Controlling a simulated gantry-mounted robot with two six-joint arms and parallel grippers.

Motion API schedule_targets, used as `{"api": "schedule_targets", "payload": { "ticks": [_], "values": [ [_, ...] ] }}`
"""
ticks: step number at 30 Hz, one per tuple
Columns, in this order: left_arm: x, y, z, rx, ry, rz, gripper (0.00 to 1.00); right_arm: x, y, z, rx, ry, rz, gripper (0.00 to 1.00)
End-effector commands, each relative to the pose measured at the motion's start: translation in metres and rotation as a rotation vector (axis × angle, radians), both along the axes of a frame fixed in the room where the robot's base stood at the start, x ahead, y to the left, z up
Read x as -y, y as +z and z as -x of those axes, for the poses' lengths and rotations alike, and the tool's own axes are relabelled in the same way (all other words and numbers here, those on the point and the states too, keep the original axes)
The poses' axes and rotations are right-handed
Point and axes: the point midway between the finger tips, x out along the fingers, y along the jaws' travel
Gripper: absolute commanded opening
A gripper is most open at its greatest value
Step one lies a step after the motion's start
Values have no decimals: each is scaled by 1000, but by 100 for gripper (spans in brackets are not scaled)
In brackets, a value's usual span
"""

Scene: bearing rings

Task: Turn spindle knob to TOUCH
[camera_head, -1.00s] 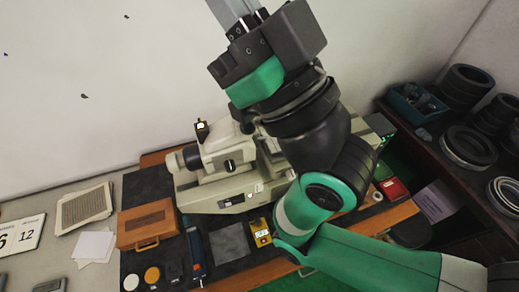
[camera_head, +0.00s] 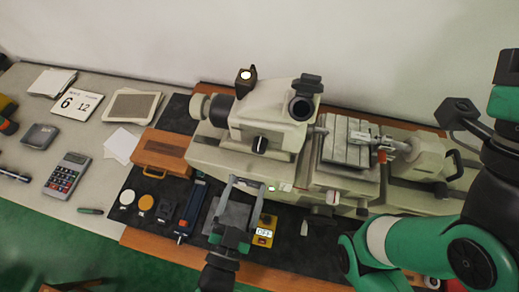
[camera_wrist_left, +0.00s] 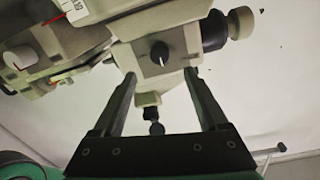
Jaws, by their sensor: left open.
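The black knob (camera_head: 259,145) with a pale pointer line sits on the front face of the cream spindle head (camera_head: 285,110) of the measuring machine. It also shows in the left wrist view (camera_wrist_left: 159,53), on a pale square face. Its markings are too small to read. My left gripper (camera_head: 247,183) is open and empty, just in front of and below the knob. In the wrist view its two fingers (camera_wrist_left: 158,76) stand wide apart, with the knob beyond their tips and between them; no contact shows. My right arm is at the right edge; its fingers are out of view.
A yellow box (camera_head: 264,231) with a display reading OFF stands close beside the left gripper. A wooden case (camera_head: 160,153), a blue-black tool (camera_head: 192,208) and small discs lie to the left. The machine's slotted stage (camera_head: 347,143) is right of the head.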

Motion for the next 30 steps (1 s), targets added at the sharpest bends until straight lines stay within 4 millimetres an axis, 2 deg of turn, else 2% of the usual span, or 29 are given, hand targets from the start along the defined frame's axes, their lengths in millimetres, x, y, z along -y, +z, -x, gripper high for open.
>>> {"api": "schedule_targets", "payload": {
  "ticks": [6, 12, 17, 24, 26, 30],
  "values": [
    [13, 4, -48, 1, 3, 1, 76, 0, 10, 0, 0, 0, 0, 0],
    [24, 2, -84, 1, 2, 2, 76, 0, 11, 0, -1, 0, 0, 0],
    [28, 1, -96, 0, 2, 1, 76, 0, 11, 0, -1, 0, 0, 0],
    [28, 1, -97, 0, 1, 1, 76, 0, 11, 0, -1, 0, 0, 0],
    [28, 1, -97, 0, 1, 1, 67, 0, 11, 0, -1, 0, 0, 0],
    [28, 1, -97, 0, 1, 1, 42, 0, 11, 0, -1, 0, 0, 0]
  ]
}}
